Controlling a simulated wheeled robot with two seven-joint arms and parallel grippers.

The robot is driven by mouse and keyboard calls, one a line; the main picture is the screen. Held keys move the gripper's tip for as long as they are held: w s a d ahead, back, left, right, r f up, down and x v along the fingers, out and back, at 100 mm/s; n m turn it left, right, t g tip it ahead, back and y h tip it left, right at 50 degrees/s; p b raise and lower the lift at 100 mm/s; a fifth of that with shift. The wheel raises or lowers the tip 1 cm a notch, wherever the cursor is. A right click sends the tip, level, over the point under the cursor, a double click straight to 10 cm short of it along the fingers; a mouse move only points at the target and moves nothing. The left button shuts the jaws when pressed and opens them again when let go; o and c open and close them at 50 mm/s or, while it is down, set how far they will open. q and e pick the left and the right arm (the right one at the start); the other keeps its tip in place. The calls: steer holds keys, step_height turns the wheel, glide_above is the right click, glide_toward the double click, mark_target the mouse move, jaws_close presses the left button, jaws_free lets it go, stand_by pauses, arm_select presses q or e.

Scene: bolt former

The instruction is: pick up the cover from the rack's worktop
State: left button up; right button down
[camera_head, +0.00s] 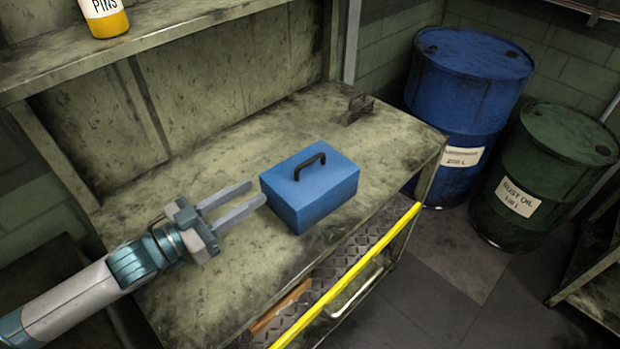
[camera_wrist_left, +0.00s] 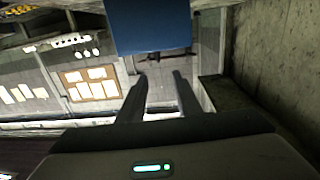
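The cover is most likely the blue box-shaped piece (camera_head: 311,188) with a black handle (camera_head: 310,166) on top. It sits on the rack's worktop (camera_head: 230,290), near the front edge. My left gripper (camera_head: 258,194) is open and empty, with its two fingers pointing at the cover's left side. In the head view the fingertips look very close to that side; I cannot tell whether they touch. In the left wrist view the blue cover (camera_wrist_left: 150,25) shows beyond the open fingers (camera_wrist_left: 163,78). My right gripper is not in view.
A small dark bracket (camera_head: 357,107) stands at the worktop's back right. An upper shelf (camera_head: 180,42) holds a yellow-and-white container (camera_head: 104,18). A yellow bar (camera_head: 350,271) runs along the rack's front. A blue drum (camera_head: 465,95) and a green drum (camera_head: 548,175) stand to the right.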

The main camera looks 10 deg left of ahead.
mark_target(300, 166)
arm_select(q)
steer(key=p+x, duration=0.4)
steer(key=x, duration=0.7)
steer(key=shift+w+d, duration=0.3)
steer(key=shift+d, duration=0.1)
steer(key=p+x, duration=0.3)
steer(key=x, duration=0.1)
steer(key=shift+d+f, duration=0.15)
steer(key=shift+d, duration=0.1)
steer(key=shift+w+d+f, duration=0.15)
steer(key=shift+w+d, duration=0.1)
steer(key=shift+w, duration=0.1)
jaws_close()
